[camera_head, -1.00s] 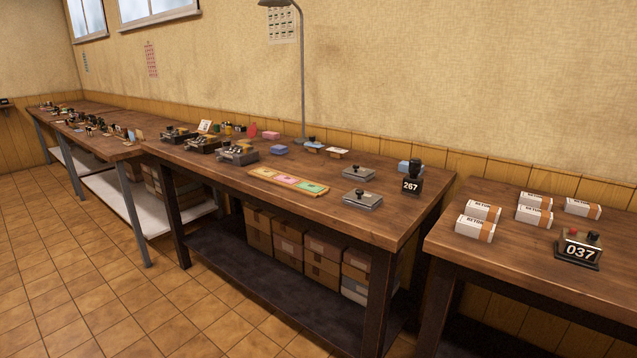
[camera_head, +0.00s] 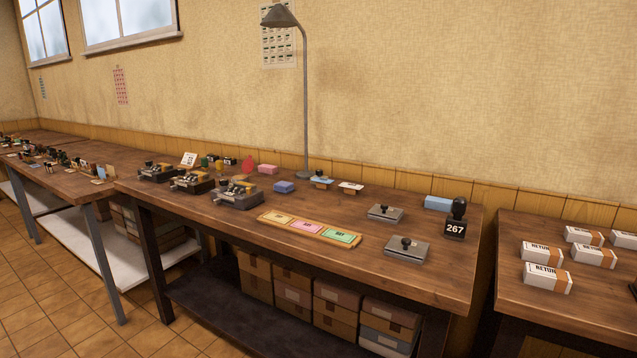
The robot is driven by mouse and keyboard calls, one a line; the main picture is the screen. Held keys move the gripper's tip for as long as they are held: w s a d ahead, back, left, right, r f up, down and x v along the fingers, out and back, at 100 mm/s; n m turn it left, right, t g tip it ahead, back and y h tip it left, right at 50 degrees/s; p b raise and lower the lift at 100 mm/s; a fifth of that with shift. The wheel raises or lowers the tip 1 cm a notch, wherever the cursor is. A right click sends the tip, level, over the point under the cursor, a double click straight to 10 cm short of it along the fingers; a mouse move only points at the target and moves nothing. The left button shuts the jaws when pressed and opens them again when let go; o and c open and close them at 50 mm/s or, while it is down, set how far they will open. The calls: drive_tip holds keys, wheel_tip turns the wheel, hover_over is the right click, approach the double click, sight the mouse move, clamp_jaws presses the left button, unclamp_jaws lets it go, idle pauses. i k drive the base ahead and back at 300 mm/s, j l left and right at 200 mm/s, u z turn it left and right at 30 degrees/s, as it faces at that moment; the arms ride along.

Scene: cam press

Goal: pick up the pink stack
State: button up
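A small pink block (camera_head: 267,169) lies toward the back of the middle table, left of the lamp post. A pink piece (camera_head: 307,227) also lies in the middle of a wooden tray (camera_head: 266,217) near the front of this table, between a yellow piece (camera_head: 279,219) and a green piece (camera_head: 341,236). Both pink things are too small to tell whether either is made of stacked sheets. My gripper is not in view.
The middle table (camera_head: 410,285) also bears black machines (camera_head: 236,194), a blue-violet block (camera_head: 284,187), two metal stampers (camera_head: 407,250), a blue block (camera_head: 438,203) and a "267" stamp (camera_head: 456,220). A lamp (camera_head: 305,100) rises behind. White boxes (camera_head: 547,277) sit on the right table. Tiled floor in front is clear.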

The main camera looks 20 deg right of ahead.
sight(268, 169)
drive_tip(key=i+j+z, duration=0.35)
drive_tip(key=i+j, duration=0.2)
drive_tip(key=i+j+z, duration=0.35)
drive_tip(key=j, duration=0.35)
drive_tip(key=i+l, duration=0.05)
drive_tip(key=i, duration=0.05)
